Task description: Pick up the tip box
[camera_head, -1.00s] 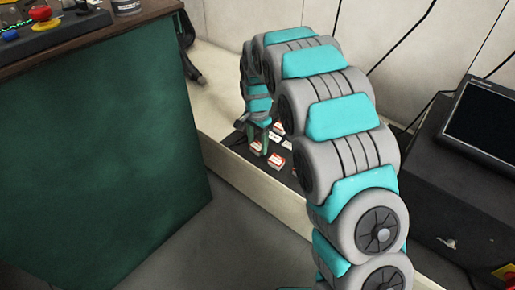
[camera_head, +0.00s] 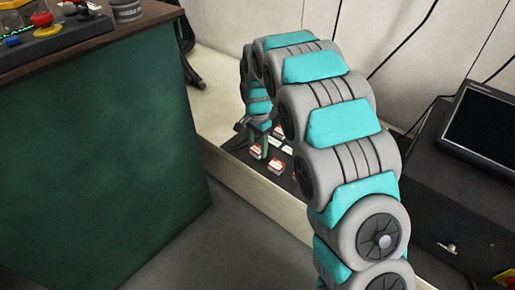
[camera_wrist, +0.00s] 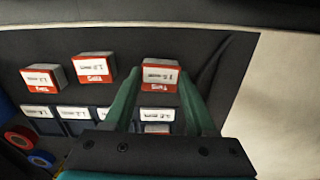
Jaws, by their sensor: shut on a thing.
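The tip box (camera_wrist: 160,76) is a small red and white carton with a printed white label. In the wrist view it sits between the fingertips of my gripper (camera_wrist: 158,84), which is shut on it. The box is at the right end of a row of similar boxes. In the head view my gripper (camera_head: 259,148) reaches down over the dark drawer or tray (camera_head: 238,148) behind the green cabinet. My arm hides part of that tray, and the held box is too small there to make out clearly.
Two similar boxes, a near one (camera_wrist: 93,67) and a farther one (camera_wrist: 42,77), stand left of the held box. White labels (camera_wrist: 73,113) line the tray below them. Red (camera_wrist: 21,138) and blue rolls lie lower left. The green cabinet (camera_head: 100,150) and a dark console (camera_head: 460,190) flank my arm.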

